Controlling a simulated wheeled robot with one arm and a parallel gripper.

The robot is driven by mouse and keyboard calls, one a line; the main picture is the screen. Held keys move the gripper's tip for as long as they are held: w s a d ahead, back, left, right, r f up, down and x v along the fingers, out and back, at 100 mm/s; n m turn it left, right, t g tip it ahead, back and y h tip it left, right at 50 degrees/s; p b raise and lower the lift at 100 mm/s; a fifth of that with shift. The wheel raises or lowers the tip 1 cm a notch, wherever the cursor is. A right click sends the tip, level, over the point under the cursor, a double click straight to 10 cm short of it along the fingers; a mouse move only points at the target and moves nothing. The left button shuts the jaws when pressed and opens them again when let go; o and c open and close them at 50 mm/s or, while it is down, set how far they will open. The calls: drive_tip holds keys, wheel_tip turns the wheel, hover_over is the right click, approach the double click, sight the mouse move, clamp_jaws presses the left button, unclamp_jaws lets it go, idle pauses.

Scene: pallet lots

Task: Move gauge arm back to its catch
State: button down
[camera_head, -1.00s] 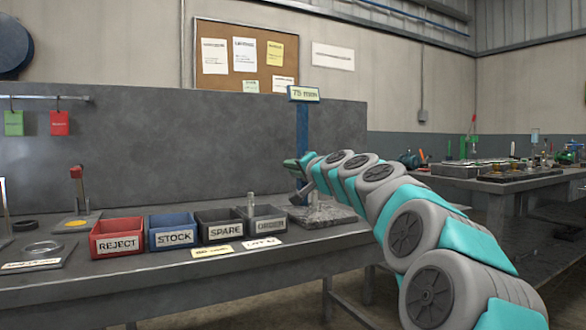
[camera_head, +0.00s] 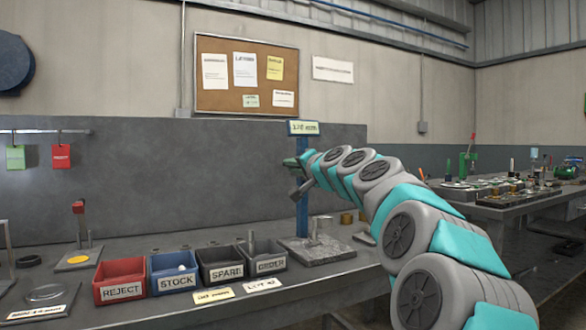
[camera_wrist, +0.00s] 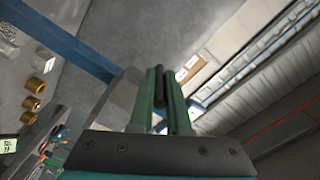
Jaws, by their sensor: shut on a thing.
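The height gauge stands on the bench, with a blue post (camera_head: 302,215) rising from a grey stone-like base (camera_head: 315,250). A small display (camera_head: 303,128) tops the post; its reading is too small to be sure of. The gauge arm, a grey block (camera_head: 300,189) at the post, hangs well above the base. My gripper (camera_head: 291,162) is at the post just above this block. In the wrist view my gripper's green fingers (camera_wrist: 162,85) are shut on a dark bar (camera_wrist: 160,88), apparently the gauge arm's handle. I cannot make out the catch.
Brass cylinders (camera_head: 347,218) stand right of the post. A second bench (camera_head: 500,205) is at the far right.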

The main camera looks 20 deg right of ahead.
drive_tip(key=shift+s+r, duration=0.1)
drive_tip(key=shift+r, duration=0.2)
drive_tip(key=c, duration=1.2)
unclamp_jaws()
drive_tip(key=o, duration=0.3)
drive_tip(key=shift+f, duration=0.1)
drive_tip(key=s, duration=0.7)
drive_tip(key=shift+s+d+b, duration=0.15)
drive_tip(key=shift+s+b, duration=0.2)
drive_tip(key=shift+s, duration=0.05)
